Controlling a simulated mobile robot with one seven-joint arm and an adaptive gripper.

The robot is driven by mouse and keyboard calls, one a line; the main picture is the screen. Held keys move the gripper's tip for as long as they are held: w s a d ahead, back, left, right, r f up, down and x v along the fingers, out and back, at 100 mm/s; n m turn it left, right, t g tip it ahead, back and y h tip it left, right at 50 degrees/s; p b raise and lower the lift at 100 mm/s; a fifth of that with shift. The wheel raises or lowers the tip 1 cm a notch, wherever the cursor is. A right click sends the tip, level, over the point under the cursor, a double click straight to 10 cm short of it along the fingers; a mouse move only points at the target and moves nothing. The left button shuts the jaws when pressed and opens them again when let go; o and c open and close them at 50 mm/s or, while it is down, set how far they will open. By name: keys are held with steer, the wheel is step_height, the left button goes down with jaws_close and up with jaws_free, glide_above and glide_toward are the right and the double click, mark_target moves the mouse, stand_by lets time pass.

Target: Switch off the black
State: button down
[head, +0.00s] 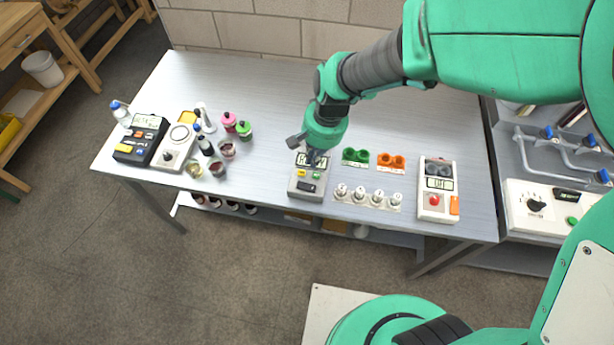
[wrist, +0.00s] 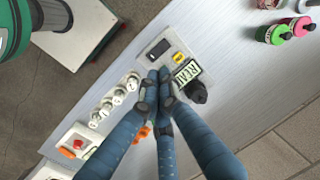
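The task names only "the black", so I cannot tell which thing it means. A grey instrument (head: 297,189) stands near the table's front edge. It has a lit display, a yellow button, a green button and a black switch (head: 307,187). In the wrist view, the instrument (wrist: 150,62) shows its black switch (wrist: 158,47) and display (wrist: 187,72). My gripper (head: 313,160) is over the instrument's display end, fingertips (wrist: 159,76) together and nothing seen between them. They hide part of the instrument; contact is unclear. A black instrument (head: 140,140) with a display stands at the table's left end.
Right of the grey instrument are a row of white knobs (head: 367,197), green (head: 355,157) and orange (head: 391,162) pieces and a white instrument (head: 437,190) with a red button. Bottles and small cups (head: 217,169) stand left. The table's back middle is clear.

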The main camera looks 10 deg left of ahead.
mark_target(304, 186)
steer(key=shift+f, duration=0.15)
steer(key=f+b, duration=0.1)
steer(key=f, duration=0.3)
steer(key=a+f+b, duration=0.1)
steer(key=f, duration=0.4)
steer(key=a+f+b, duration=0.1)
steer(key=f, duration=0.3)
steer(key=shift+f, duration=0.25)
steer(key=shift+a, duration=0.1)
